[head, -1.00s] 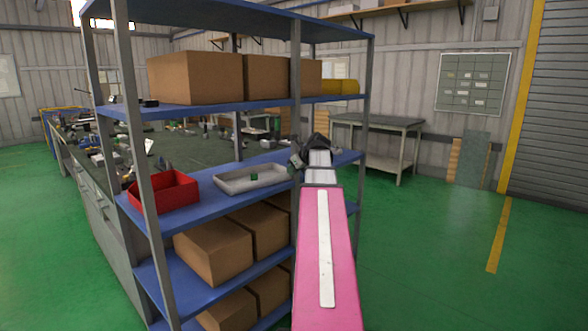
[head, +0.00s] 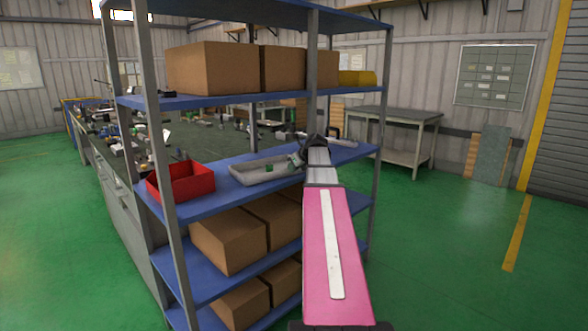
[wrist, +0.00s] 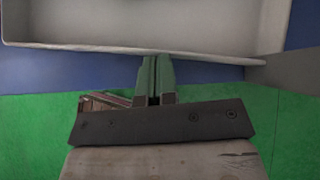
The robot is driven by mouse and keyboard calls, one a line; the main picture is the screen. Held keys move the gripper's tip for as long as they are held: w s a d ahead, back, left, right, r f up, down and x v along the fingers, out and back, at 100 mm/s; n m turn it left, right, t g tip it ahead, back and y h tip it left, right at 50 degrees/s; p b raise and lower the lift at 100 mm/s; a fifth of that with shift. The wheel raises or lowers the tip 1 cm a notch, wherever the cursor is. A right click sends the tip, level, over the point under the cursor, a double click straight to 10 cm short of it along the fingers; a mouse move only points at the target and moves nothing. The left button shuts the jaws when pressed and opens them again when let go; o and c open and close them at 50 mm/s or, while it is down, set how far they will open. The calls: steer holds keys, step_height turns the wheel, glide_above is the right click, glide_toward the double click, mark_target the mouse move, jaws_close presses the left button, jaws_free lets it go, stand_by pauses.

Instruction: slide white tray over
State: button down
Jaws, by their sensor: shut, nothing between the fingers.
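The white tray (head: 240,178) is a shallow, pale grey-white tray on the blue middle shelf, between a red bin and the shelf's front-right post. In the wrist view, the tray's near rim (wrist: 110,49) crosses the top. There the green fingers of my gripper (wrist: 156,62) are together and empty, with their tips at the rim's edge. I cannot tell whether they touch it. My arm hides part of the shelf right of the tray.
The red bin (head: 181,184) stands left of the tray on the same shelf. Cardboard boxes (head: 212,68) fill the shelf above, and more boxes (head: 228,240) stand below. A grey post (head: 311,85) rises by my gripper. Green floor (head: 450,270) is open at right.

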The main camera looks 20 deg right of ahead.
steer(key=shift+w, duration=0.1)
steer(key=w+a, duration=0.1)
steer(key=w, duration=0.2)
steer(key=w+a, duration=0.2)
steer(key=w, duration=0.2)
steer(key=w+a, duration=0.1)
steer(key=w, duration=0.3)
steer(key=shift+a, duration=0.35)
steer(key=shift+s, duration=0.1)
